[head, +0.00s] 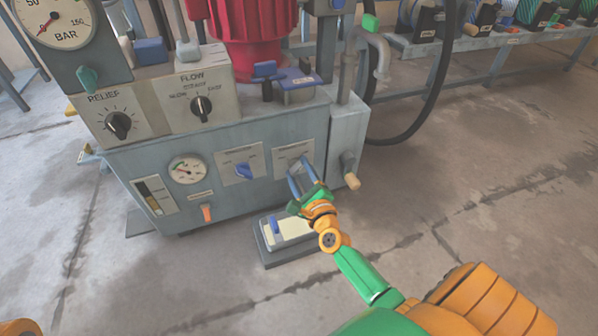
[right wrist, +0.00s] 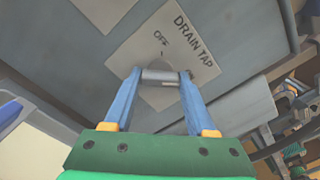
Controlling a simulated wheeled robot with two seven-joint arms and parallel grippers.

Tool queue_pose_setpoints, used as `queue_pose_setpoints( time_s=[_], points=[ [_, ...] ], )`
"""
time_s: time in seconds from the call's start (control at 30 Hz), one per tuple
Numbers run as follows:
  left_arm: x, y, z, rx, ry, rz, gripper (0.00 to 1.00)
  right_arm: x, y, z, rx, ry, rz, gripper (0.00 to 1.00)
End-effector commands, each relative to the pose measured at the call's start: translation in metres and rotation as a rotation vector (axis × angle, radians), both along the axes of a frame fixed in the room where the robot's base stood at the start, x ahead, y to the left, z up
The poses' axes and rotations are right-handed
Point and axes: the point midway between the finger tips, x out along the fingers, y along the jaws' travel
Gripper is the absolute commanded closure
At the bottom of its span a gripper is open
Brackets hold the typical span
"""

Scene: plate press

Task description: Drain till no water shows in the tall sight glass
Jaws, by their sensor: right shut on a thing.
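The drain tap (right wrist: 165,82) is a grey knob on a pale plate lettered "DRAIN TAP" and "OFF". It is on the front of the grey-blue press cabinet (head: 300,140). My right gripper (head: 297,172) has its blue fingers shut on the tap knob, as the right wrist view also shows (right wrist: 161,75). The fingers hide part of the plate's lettering. The sight glass (head: 153,195) is a narrow upright window at the cabinet's left front, with dark and yellowish parts; I cannot tell its water level. My left gripper is out of view.
A dial gauge (head: 187,169), a blue knob (head: 243,170) and an orange lever (head: 207,213) share the front. A low grey box with a cream top (head: 293,230) and blue lever sits on the floor below my gripper. The floor to the right is mostly clear.

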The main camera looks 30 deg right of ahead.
Motion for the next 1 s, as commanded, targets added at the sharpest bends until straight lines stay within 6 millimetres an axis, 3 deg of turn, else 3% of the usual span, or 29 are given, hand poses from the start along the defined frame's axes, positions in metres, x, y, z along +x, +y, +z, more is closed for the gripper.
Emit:
queue_pose_setpoints(
  time_s=[0.43, 0.47, 0.57, 0.87, 1.0],
  points=[
    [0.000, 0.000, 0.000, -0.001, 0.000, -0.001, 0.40, 0.000, 0.002, -0.001, 0.013, -0.001, 0.004, 0.99],
    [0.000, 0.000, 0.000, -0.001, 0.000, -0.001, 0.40, 0.000, 0.002, -0.001, 0.013, -0.001, 0.004, 0.38],
    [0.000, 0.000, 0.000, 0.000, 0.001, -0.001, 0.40, 0.000, 0.001, -0.001, 0.012, -0.001, 0.003, 0.14],
    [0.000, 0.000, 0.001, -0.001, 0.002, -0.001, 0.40, -0.002, 0.001, 0.000, 0.010, -0.001, 0.001, 0.14],
    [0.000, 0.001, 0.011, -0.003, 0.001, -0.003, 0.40, -0.028, 0.007, 0.002, 0.008, 0.003, 0.002, 0.14]
  ],
)
